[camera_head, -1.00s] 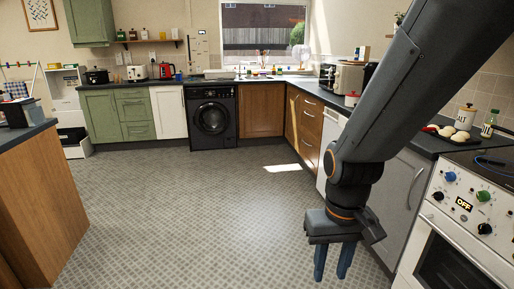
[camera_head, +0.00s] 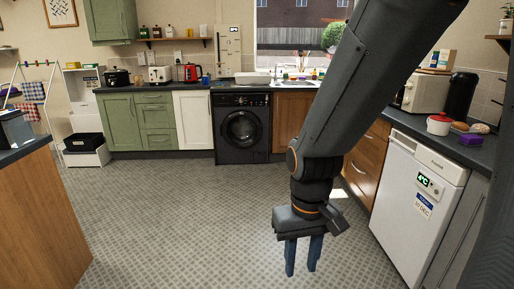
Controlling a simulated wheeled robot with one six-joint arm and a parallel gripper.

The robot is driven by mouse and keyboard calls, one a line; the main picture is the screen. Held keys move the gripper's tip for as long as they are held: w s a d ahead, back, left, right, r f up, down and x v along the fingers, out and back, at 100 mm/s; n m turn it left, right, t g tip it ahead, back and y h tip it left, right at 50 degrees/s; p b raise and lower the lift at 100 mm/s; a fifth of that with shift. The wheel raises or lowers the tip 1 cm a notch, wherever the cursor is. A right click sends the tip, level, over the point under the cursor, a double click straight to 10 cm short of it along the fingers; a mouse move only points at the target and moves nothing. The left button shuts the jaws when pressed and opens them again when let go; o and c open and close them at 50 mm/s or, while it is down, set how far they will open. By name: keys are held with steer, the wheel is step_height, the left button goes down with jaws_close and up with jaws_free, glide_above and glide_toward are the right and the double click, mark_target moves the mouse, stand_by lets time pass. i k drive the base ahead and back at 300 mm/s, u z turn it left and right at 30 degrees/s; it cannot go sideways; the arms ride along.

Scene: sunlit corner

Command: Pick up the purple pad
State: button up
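A small purple block-like thing (camera_head: 471,139), which may be the purple pad, lies on the right-hand dark worktop (camera_head: 402,119), beside brown round items. It is small in view, so its exact shape is hard to tell. My gripper (camera_head: 302,258) hangs down in front of me over the floor, with its two blue fingers apart and nothing between them. It is well to the left of the purple thing and nearer to me, not touching anything.
A white appliance (camera_head: 415,205) with a green display stands under the right worktop. A white pot with a red lid (camera_head: 439,124) stands left of the purple thing. A wooden-sided counter (camera_head: 40,215) is at near left. The tiled floor (camera_head: 190,215) between is clear.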

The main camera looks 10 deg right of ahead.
mark_target(467, 140)
steer(key=z, duration=0.25)
steer(key=i, duration=1.5)
steer(key=z, duration=1.5)
steer(key=i, duration=1)
steer(key=z, duration=0.85)
